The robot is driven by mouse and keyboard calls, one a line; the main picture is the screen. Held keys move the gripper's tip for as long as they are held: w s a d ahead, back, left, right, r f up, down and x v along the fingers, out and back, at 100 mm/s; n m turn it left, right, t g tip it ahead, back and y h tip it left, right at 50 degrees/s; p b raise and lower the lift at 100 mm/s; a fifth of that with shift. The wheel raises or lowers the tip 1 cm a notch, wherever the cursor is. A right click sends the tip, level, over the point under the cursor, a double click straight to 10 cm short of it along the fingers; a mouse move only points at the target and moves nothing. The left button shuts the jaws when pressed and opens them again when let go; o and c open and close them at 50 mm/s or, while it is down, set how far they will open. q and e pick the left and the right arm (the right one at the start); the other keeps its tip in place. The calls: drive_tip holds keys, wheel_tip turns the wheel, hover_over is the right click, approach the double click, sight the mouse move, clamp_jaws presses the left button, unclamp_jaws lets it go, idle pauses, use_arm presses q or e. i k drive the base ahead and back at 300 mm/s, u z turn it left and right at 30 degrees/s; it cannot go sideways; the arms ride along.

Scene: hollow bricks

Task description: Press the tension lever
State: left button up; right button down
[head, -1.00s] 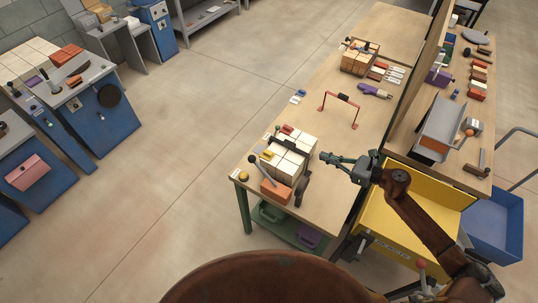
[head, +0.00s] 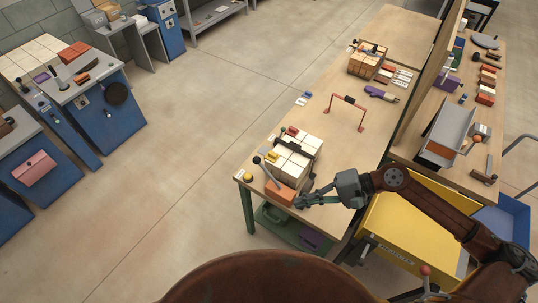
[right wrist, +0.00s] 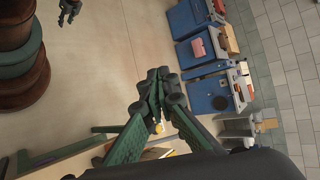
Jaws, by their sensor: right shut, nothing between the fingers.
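The tension lever (head: 266,172) is a grey bar with a dark knob, leaning up and left beside an orange-red block (head: 287,193) at the table's near end. It stands by a strapped stack of cream bricks (head: 294,157). My right gripper (head: 299,203) is shut and empty, low at the right side of the orange-red block; I cannot tell whether it touches. In the right wrist view its fingers (right wrist: 158,90) are together, and the lever cannot be made out. A small dark gripper, apparently my left one (right wrist: 68,12), shows at the top left, too small to judge.
A yellow button (head: 248,177) sits at the table corner. A red frame (head: 348,112) stands farther back on the wooden table (head: 328,135). A yellow bin (head: 405,230) is right of the table. Open floor lies to the left.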

sight(257, 160)
drive_tip(key=i, duration=0.95)
drive_tip(key=u, duration=0.05)
